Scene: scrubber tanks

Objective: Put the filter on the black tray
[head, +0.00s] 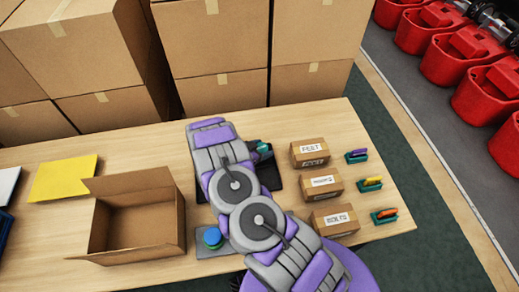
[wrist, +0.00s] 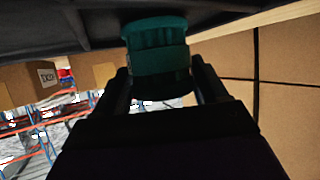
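The filter, a teal ribbed cylinder with a darker lower part, sits between the fingers of my gripper (wrist: 160,85). The filter (wrist: 155,48) fills the upper middle of the wrist view, with a finger close against each side. In the head view the filter (head: 262,147) shows as a small teal piece beside my purple and grey arm. The black tray (head: 271,178) lies on the table, partly hidden under my arm. A dark surface lies right at the filter's far end in the wrist view; I cannot tell whether they touch.
An open cardboard box (head: 138,225) stands left of my arm. A blue-topped round piece (head: 212,238) sits on a grey plate. Small labelled boxes (head: 321,186) and little teal trays with coloured items (head: 370,184) stand to the right. Large cartons (head: 215,40) stand behind the table.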

